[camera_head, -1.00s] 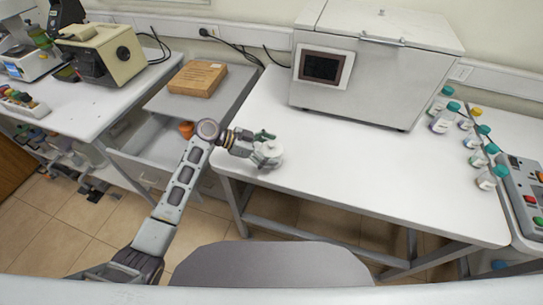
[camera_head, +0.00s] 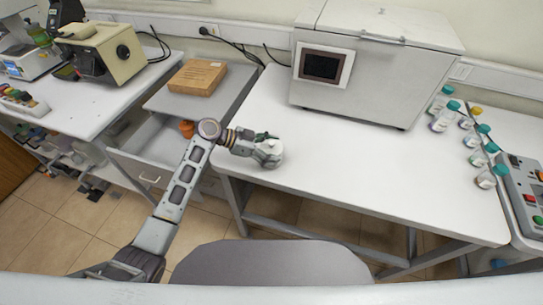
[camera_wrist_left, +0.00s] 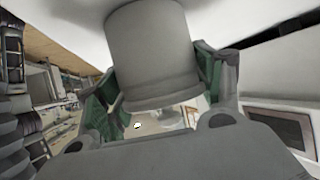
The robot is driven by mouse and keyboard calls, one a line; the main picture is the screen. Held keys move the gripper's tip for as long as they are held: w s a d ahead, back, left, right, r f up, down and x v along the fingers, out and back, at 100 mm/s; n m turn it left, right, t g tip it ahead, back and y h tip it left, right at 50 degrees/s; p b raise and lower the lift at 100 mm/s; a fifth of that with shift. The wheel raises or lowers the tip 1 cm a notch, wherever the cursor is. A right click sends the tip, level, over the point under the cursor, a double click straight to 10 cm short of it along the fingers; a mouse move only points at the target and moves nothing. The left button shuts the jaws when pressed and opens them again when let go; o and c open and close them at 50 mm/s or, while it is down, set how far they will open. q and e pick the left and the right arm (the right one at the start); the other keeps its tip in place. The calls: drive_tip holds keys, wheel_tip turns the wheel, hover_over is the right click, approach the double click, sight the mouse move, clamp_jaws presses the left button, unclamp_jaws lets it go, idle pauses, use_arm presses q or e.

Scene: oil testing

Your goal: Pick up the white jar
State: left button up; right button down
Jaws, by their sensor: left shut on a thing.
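The white jar (camera_head: 270,152) is at the left end of the white table in the head view. My left gripper (camera_head: 262,147) is shut on it, with its fingers along the jar's sides. In the left wrist view the jar (camera_wrist_left: 155,50) is large and close, between the green-padded fingers of the left gripper (camera_wrist_left: 158,75). I cannot tell whether the jar touches the table or is just above it. My right gripper is not in view.
A large white machine with a screen (camera_head: 350,75) stands at the back of the white table (camera_head: 370,180). Several capped bottles (camera_head: 467,138) stand at the right, beside a control box (camera_head: 528,190). The table's middle is clear.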

use_arm(q)
drive_tip(key=shift+r, duration=0.1)
drive_tip(key=shift+r, duration=0.5)
wheel_tip(320, 180, up, 8)
drive_tip(key=shift+f+b, duration=0.15)
drive_tip(key=shift+b, duration=0.6)
drive_tip(key=shift+r, duration=0.55)
